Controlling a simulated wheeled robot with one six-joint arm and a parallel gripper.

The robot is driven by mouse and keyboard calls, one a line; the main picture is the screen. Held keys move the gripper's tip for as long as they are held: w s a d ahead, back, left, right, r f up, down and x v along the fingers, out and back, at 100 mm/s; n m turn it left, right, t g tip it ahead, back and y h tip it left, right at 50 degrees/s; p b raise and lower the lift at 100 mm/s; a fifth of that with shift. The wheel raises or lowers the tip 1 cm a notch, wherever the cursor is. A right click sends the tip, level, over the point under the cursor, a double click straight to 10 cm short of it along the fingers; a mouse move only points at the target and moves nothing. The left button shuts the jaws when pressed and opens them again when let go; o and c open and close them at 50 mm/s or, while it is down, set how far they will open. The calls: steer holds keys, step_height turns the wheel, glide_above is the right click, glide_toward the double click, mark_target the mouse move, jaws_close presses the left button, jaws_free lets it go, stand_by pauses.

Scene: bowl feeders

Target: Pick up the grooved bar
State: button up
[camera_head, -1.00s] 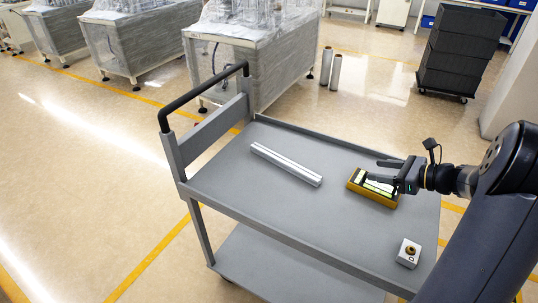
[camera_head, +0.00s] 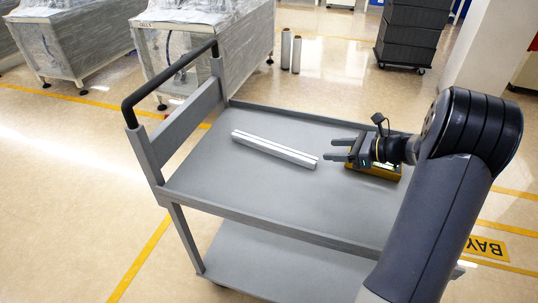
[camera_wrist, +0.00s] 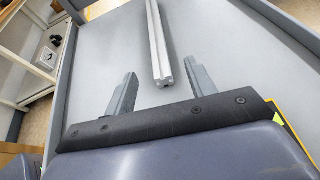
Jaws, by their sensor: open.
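The grooved bar (camera_head: 274,149) is a long silver profile lying flat on the grey cart's top shelf. It also shows in the wrist view (camera_wrist: 157,45), its near end ahead of the space between my fingers. My gripper (camera_head: 328,150) is open and empty, to the right of the bar's near right end in the head view. The fingers point toward the bar, with a small gap showing. In the wrist view the two fingers (camera_wrist: 160,88) stand apart on either side of the bar's line.
The cart's top shelf (camera_head: 220,180) has a raised rim and a black handle (camera_head: 165,85) at the left. A yellow-framed device (camera_head: 375,168) lies under my gripper, partly hidden. Two upright cylinders (camera_head: 291,50) stand on the floor beyond. The shelf's left front is clear.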

mark_target(299, 154)
steer(key=shift+w+a+f+b, duration=0.1)
steer(key=shift+a+f+b, duration=0.1)
steer(key=shift+f+b, duration=0.75)
steer(key=x, duration=0.5)
steer(key=shift+w+a+f, duration=0.1)
steer(key=shift+a+f, duration=0.05)
steer(key=x, duration=0.2)
steer(key=b+x, duration=0.1)
steer(key=x, duration=0.2)
steer(key=shift+a, duration=0.35)
steer(key=shift+c, duration=0.4)
jaws_close()
